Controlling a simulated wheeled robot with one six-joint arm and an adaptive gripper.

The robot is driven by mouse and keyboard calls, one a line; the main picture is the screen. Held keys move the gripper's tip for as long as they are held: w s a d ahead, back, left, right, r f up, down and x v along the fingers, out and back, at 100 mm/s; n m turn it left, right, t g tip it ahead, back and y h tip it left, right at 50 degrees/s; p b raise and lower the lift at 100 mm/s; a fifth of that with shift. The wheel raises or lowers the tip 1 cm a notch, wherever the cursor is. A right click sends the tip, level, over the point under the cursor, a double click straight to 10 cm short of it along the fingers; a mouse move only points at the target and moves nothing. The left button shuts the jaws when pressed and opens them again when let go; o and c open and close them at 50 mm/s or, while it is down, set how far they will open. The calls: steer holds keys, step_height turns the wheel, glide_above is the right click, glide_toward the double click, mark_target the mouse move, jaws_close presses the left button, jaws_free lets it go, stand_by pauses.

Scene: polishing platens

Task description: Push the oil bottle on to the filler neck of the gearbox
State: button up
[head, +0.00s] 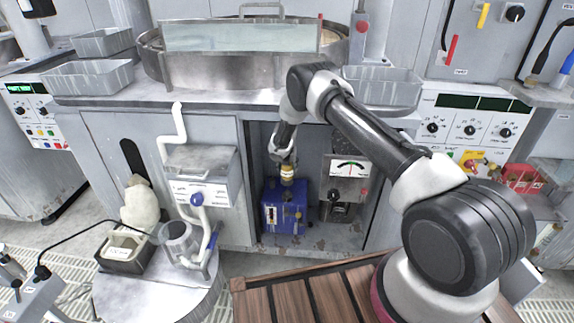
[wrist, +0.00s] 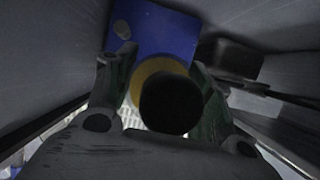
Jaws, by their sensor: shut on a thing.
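The gearbox is a blue box (head: 283,212) standing on the floor of the open cabinet bay; its blue top (wrist: 158,38) fills the upper middle of the wrist view. My gripper (head: 287,165) points down over it and is shut on the oil bottle (head: 287,174), a small yellowish thing with a pale band. In the wrist view the bottle shows as a dark round end (wrist: 168,104) between the fingers, with a yellow disc behind it. The bottle is right above the gearbox top. The filler neck is hidden, and I cannot tell whether the bottle touches it.
The bay's side walls are close on both sides. A grey gauge box (head: 346,178) stands right of the gearbox. Left are a grey box with a blue knob (head: 197,198) and a round pale table (head: 150,295). A slatted wooden deck (head: 300,297) lies in front.

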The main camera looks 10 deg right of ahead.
mark_target(286, 171)
steer(key=shift+f, duration=2.25)
steer(key=shift+f, duration=1.05)
steer(key=shift+f, duration=0.3)
steer(key=shift+f, duration=0.3)
steer(key=o, duration=1.4)
steer(key=shift+f, duration=0.1)
steer(key=shift+c, duration=0.2)
steer(key=v, duration=1.2)
